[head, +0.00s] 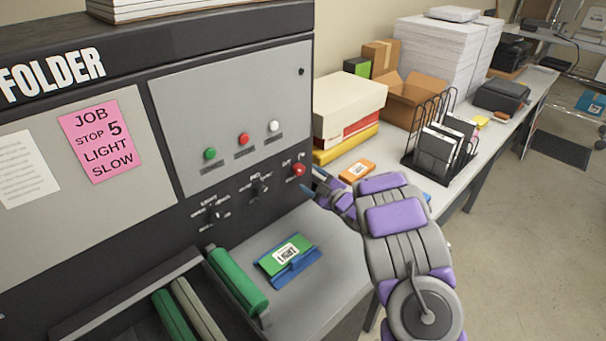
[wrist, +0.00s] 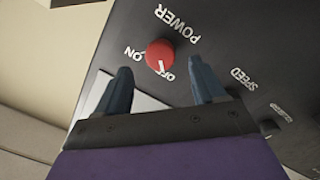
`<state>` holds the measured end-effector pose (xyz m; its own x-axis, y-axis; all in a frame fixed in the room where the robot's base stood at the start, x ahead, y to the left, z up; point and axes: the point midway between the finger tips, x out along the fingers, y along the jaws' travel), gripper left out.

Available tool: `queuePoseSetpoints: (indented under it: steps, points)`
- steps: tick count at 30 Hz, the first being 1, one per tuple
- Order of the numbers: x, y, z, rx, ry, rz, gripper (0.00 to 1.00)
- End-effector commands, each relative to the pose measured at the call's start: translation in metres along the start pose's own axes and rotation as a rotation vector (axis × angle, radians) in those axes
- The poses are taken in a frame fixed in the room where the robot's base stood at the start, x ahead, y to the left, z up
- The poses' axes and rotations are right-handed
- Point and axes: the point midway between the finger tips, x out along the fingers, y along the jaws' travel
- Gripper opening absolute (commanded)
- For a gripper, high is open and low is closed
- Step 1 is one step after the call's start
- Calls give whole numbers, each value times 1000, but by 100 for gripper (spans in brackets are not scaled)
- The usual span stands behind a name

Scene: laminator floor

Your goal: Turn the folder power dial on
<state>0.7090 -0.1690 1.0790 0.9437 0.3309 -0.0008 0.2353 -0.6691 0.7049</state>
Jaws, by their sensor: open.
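The folder's power dial is a red round knob (head: 299,170) at the right end of the dark front panel. In the wrist view the red dial (wrist: 160,54) sits under the word POWER, with ON and OFF marked below it. Its white pointer line points toward OFF. My gripper (head: 316,184) is just right of the dial in the head view. In the wrist view my gripper (wrist: 160,80) is open, with its two blue fingers on either side of the dial's position and the dial a little beyond their tips. I see no contact.
The SPEED dial (head: 260,186) and another black dial (head: 214,214) are left of the power dial. A table with boxes (head: 349,108) and a wire file rack (head: 440,145) is at right.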

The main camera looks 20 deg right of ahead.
Motion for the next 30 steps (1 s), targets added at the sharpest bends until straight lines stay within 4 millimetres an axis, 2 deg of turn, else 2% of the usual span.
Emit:
queuePoseSetpoints:
  steps: [3, 9, 22, 30]
  points:
    - [23, -1, -1, 0, 7, 1, 70]
    - [43, 2, 1, 1, 4, 2, 70]
    - [50, 1, 0, 1, 2, 1, 70]
    - [50, 1, 0, 1, 2, 1, 44]
